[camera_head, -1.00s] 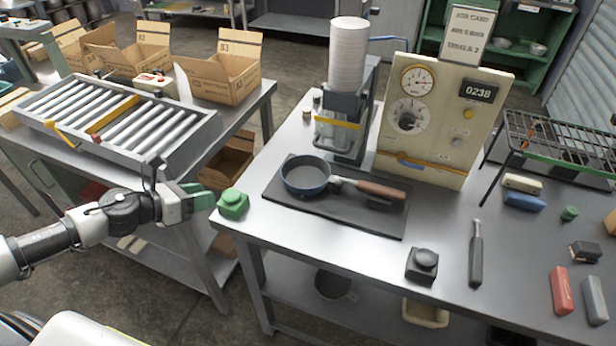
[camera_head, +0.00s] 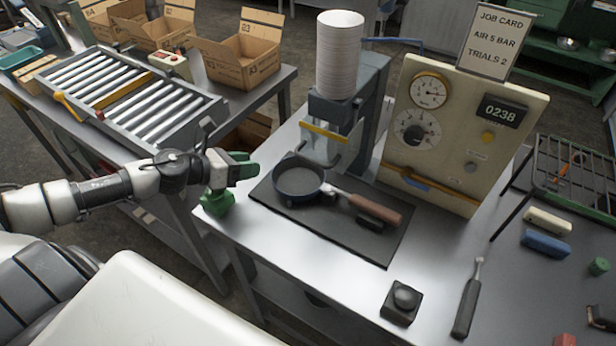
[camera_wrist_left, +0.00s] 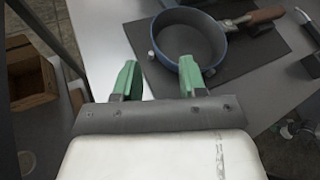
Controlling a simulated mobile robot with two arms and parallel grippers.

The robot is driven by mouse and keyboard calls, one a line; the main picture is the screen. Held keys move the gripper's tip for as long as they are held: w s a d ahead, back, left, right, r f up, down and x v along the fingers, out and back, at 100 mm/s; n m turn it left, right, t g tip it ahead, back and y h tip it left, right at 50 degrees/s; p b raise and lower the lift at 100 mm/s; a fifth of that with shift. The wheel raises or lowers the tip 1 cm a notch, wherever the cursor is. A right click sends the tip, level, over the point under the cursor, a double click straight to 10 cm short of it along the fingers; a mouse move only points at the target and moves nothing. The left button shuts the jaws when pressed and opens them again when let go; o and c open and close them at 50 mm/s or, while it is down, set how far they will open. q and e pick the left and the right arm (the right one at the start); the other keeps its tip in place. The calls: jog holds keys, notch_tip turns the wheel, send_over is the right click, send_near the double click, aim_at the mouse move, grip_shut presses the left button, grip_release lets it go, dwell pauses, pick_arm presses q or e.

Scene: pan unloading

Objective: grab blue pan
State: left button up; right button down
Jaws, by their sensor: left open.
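The blue pan (camera_head: 299,182) lies on a black mat (camera_head: 330,229) on the steel table, its brown handle (camera_head: 374,209) pointing right. My left gripper (camera_head: 250,167), with green fingers, is open just left of the pan, above the table's left edge. In the left wrist view the pan (camera_wrist_left: 187,43) is just beyond the open fingers (camera_wrist_left: 158,80) of my left gripper. The right fingertip is very close to the pan's rim; I cannot tell if they touch. Nothing is between the fingers. My right gripper does not show.
A press with stacked white discs (camera_head: 340,55) and a gauge panel (camera_head: 458,135) stand behind the pan. A black button box (camera_head: 401,301) and a screwdriver-like tool (camera_head: 467,303) lie in front.

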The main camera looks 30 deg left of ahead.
aim_at(295, 160)
pick_arm(q)
jog(key=shift+w, duration=0.2)
jog(key=p+x, duration=0.1)
jog(key=x, duration=0.2)
jog(key=shift+w+d, duration=0.2)
jog(key=shift+w+d+f+p, duration=0.2)
jog(key=shift+w+f+p, duration=0.1)
jog(key=shift+p, duration=0.1)
jog(key=shift+w, duration=0.15)
jog(key=p+x, duration=0.2)
jog(key=x, duration=0.2)
jog(key=shift+w+f, duration=0.15)
jog(key=shift+w, duration=0.15)
jog(key=shift+w+d+f, duration=0.15)
jog(key=shift+d+f, duration=0.05)
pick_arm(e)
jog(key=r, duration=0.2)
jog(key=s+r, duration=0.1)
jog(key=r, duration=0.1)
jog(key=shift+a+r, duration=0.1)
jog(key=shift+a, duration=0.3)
pick_arm(q)
jog(key=shift+c, duration=0.4)
grip_shut()
